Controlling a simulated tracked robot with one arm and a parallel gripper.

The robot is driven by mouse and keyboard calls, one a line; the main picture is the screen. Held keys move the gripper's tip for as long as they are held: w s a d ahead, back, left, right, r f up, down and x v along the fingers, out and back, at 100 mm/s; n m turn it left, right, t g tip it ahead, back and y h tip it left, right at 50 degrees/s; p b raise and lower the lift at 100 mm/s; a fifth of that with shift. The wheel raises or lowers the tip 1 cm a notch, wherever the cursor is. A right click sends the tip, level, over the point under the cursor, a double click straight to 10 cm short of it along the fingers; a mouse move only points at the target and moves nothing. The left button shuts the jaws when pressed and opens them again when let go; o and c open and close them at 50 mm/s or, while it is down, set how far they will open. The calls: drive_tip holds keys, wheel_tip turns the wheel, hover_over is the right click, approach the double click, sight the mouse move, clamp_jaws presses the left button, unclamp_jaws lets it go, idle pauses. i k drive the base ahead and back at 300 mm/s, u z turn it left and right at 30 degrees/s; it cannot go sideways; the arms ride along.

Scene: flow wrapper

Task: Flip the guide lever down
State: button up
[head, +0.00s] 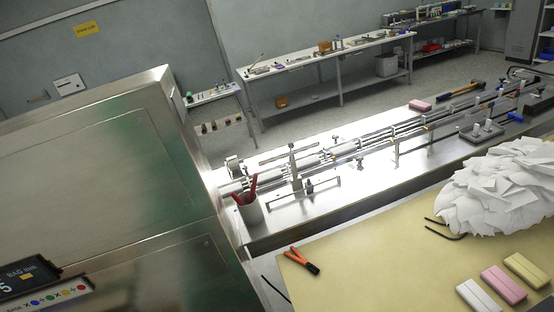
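The long metal bed of the flow wrapper (345,205) runs from the centre toward the upper right, with parallel guide rails (380,140) along it. A slim upright metal piece (294,165) stands near the rails' left end. I cannot tell whether it is the guide lever or a post. No part is clearly recognisable as the guide lever at this distance. My gripper is not in view.
A large steel housing (120,180) fills the left. The tan table (390,275) in front holds an orange-handled tool (305,260), a white crumpled heap (500,190) and wrapped blocks (503,285). Workbenches (325,58) stand behind.

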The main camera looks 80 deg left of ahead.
sight(291, 154)
drive_tip(key=u, duration=1.9)
drive_tip(key=i, duration=0.5)
drive_tip(key=z, duration=0.65)
drive_tip(key=k, duration=0.7)
drive_tip(key=u, duration=0.5)
